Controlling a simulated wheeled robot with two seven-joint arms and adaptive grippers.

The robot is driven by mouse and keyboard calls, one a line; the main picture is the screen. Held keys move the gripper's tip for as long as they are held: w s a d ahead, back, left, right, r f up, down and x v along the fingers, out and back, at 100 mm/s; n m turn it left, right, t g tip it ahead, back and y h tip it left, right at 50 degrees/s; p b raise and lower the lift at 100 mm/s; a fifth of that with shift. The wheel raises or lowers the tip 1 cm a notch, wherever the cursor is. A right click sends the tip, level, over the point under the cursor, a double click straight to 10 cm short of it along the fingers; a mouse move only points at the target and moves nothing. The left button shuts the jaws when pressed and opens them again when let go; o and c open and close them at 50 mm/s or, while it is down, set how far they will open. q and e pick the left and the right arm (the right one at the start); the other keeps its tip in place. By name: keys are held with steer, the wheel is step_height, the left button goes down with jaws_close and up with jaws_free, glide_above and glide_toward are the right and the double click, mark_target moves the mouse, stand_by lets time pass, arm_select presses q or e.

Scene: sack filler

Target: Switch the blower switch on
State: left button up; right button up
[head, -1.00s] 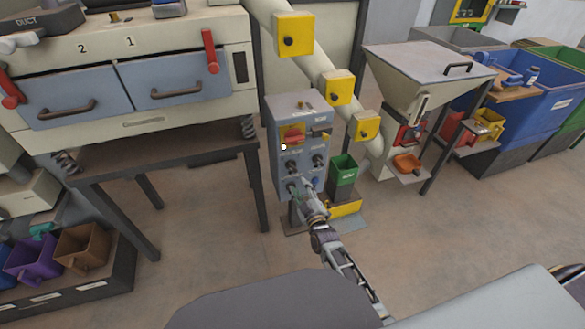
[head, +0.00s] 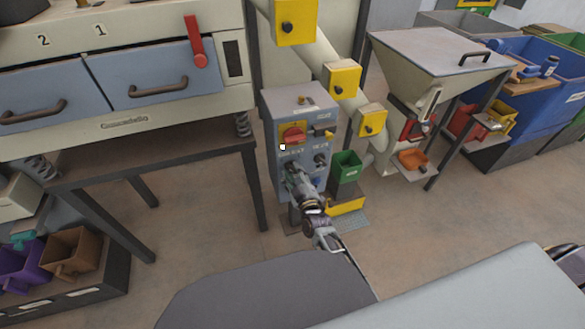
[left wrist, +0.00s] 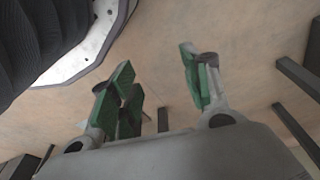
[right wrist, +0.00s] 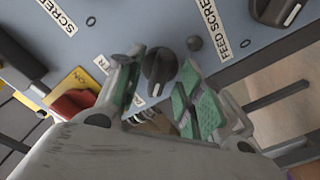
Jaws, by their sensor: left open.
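The grey-blue control box (head: 300,105) stands in the middle of the head view with a red switch on a yellow plate (head: 292,135) and dark knobs. My right gripper (head: 292,168) is at the box's front, over the left knob below the red switch. In the right wrist view a black rotary knob (right wrist: 158,68) lies between the spread, green-padded fingers, and I cannot tell whether they touch it. A label by it is mostly hidden; only "ER" shows. My left gripper (left wrist: 158,85) is open and empty over the floor in the left wrist view.
In the right wrist view another black knob (right wrist: 274,10) sits beside a "FEED SCREW" label, and the red switch (right wrist: 72,103) is close to the left finger. A green bin (head: 346,168) stands right of the box. The dark table (head: 160,165) is on its left.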

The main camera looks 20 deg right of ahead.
steer(key=shift+w, duration=0.5)
arm_select(q)
steer(key=shift+w+d+r, duration=0.25)
steer(key=shift+w+r, duration=0.4)
steer(key=shift+w, duration=0.15)
steer(key=shift+s, duration=0.1)
arm_select(e)
steer(key=shift+c, duration=0.8)
jaws_close()
arm_select(q)
steer(key=shift+s+f, duration=0.1)
steer(key=shift+f, duration=0.1)
